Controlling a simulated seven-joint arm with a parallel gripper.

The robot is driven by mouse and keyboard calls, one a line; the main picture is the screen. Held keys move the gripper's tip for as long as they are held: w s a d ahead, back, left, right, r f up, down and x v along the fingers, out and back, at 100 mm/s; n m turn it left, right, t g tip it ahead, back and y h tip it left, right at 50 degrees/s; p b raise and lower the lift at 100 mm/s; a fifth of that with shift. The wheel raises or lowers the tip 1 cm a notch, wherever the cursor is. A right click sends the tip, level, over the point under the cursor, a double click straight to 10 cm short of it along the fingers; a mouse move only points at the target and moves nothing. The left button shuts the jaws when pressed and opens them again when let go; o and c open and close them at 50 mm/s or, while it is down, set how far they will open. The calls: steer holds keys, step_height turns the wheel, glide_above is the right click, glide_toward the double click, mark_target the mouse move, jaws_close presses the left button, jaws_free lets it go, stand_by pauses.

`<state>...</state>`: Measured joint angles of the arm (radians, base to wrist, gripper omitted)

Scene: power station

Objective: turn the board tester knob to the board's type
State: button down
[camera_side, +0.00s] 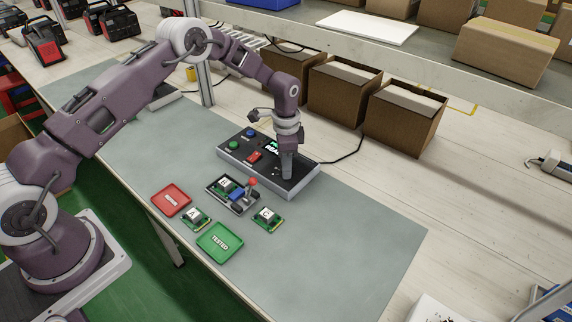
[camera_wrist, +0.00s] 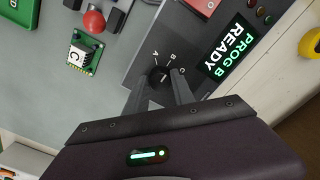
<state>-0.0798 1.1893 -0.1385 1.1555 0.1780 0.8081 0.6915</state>
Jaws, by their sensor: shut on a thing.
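The board tester (camera_side: 240,168) is a grey box with a black top and a lit screen, and it also shows in the wrist view (camera_wrist: 196,38). Its dark round knob (camera_wrist: 158,75) has the letters A, B and C beside it. The screen (camera_wrist: 228,50) reads "PROG B READY". My gripper (camera_side: 286,177) points down at the tester's right part, its fingers shut on the knob; the fingers partly hide it in the wrist view. A board (camera_side: 225,184) sits in the fixture (camera_side: 240,206) in front of the tester; its label looks like B, but is small.
The fixture has a red-ball lever (camera_side: 252,181). Loose boards A (camera_side: 196,217) and C (camera_side: 267,217) lie in front, near a red tray (camera_side: 170,201) and a green "TESTED" tray (camera_side: 220,242). The mat's right side is clear. Cardboard boxes (camera_side: 400,125) stand behind.

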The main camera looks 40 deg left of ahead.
steer(key=c, duration=1.1)
jaws_free()
steer(key=shift+o, duration=0.2)
steer(key=shift+r, duration=0.15)
step_height(320, 180, up, 7)
steer(key=shift+f, duration=0.1)
